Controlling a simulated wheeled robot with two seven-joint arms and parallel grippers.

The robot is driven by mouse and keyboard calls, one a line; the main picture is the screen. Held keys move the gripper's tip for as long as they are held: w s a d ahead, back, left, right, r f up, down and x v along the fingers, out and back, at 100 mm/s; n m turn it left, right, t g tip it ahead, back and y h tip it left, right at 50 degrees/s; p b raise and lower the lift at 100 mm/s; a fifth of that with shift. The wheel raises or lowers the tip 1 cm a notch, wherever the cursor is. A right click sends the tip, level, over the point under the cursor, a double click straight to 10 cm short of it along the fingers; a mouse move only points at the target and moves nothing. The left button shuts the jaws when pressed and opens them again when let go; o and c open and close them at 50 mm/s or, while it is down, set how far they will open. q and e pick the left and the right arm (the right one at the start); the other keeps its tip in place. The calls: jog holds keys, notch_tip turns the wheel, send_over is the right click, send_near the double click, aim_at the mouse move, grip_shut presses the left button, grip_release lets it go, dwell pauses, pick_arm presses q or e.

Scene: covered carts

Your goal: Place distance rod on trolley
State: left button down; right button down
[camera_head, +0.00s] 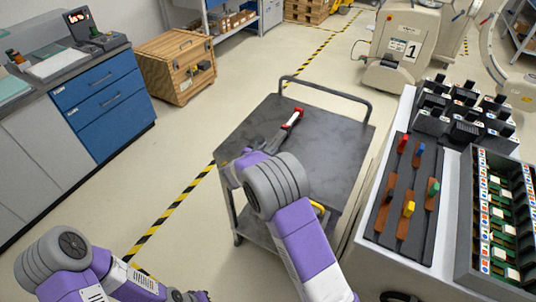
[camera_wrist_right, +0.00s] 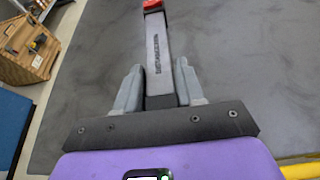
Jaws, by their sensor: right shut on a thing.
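The distance rod is a grey bar with a red end (camera_head: 290,124), seen over the dark trolley top. In the right wrist view the rod (camera_wrist_right: 158,50) runs away from me between two grey fingers. My right gripper (camera_wrist_right: 159,85) is shut on its near part. In the head view the right gripper (camera_head: 265,150) is partly hidden by my own wrist. I cannot tell whether the rod touches the top. The trolley (camera_head: 335,150) has a flat dark top, a raised bar handle and a lower shelf. My left gripper (camera_head: 185,296) is barely visible at the bottom edge; its jaws are unclear.
A white table right of the trolley holds a dark board (camera_head: 398,215) with coloured-handled tools, several black holders (camera_head: 462,112) and a parts bin (camera_head: 470,250). A wooden crate (camera_head: 178,70) and a blue-drawer bench (camera_head: 95,95) stand left. The trolley top right of the rod is bare.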

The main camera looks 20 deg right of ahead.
jog(key=shift+f, duration=0.45)
jog(key=shift+r, duration=0.1)
jog(key=c, duration=0.7)
grip_release()
jog(key=p+v, duration=0.2)
jog(key=v, duration=1)
